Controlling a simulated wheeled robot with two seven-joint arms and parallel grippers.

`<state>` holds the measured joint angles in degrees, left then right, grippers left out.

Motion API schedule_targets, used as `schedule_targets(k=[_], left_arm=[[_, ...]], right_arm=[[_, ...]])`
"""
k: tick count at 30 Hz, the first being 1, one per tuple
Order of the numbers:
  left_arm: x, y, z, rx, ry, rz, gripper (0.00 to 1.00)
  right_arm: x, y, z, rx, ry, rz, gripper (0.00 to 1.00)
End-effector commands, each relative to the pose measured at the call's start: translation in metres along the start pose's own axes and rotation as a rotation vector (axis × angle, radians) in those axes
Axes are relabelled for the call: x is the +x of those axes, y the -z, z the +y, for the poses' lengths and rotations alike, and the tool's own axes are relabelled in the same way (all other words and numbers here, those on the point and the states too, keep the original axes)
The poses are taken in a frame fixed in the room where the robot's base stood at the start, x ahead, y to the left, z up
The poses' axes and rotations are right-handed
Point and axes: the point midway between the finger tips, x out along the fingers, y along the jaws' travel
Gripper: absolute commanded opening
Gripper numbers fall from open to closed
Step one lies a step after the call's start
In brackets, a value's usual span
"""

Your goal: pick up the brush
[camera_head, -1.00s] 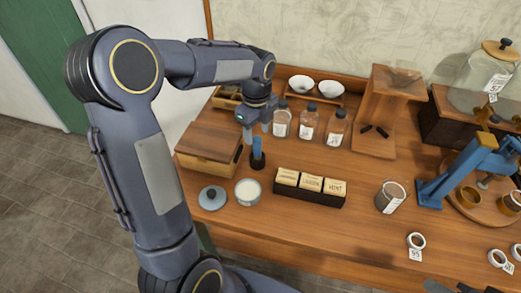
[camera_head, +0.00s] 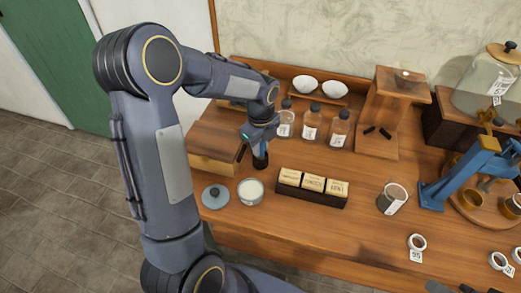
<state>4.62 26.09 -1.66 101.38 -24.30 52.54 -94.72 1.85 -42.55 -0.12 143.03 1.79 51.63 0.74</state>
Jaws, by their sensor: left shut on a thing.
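The brush (camera_head: 261,159) stands upright on the wooden table, to the right of the wooden box. It has a blue upper part and a dark lower end. My left gripper (camera_head: 259,143) is above it, with its jaws shut around the brush's upper part and hiding some of it. The brush's lower end appears to be on or very near the tabletop. My right gripper is not in view.
A wooden box (camera_head: 216,137) is close on the left. Glass bottles (camera_head: 311,125) stand behind, and a card holder (camera_head: 311,196) is at the right.

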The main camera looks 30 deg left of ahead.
Motion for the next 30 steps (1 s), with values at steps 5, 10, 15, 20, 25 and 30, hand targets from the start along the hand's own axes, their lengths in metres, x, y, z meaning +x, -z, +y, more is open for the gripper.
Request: schedule_targets(k=[5,10,15,20,25,30], left_arm=[[0.0,0.0,0.0,0.0,0.0,0.0,0.01],[-0.002,0.0,0.0,0.0,0.001,0.0,0.01],[-0.016,0.0,0.0,0.0,0.001,0.0,0.01],[-0.041,0.0,0.001,-0.001,0.001,-0.001,0.01],[-0.071,0.002,0.026,-0.002,0.002,-0.001,0.01],[-0.103,0.005,0.059,-0.002,0.002,-0.001,0.01]], right_arm=[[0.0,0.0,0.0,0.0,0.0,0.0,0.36],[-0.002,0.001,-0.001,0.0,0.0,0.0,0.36],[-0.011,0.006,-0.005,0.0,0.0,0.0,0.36],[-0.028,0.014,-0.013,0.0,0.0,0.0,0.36],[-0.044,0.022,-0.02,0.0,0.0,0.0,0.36],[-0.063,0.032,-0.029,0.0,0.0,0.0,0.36]])
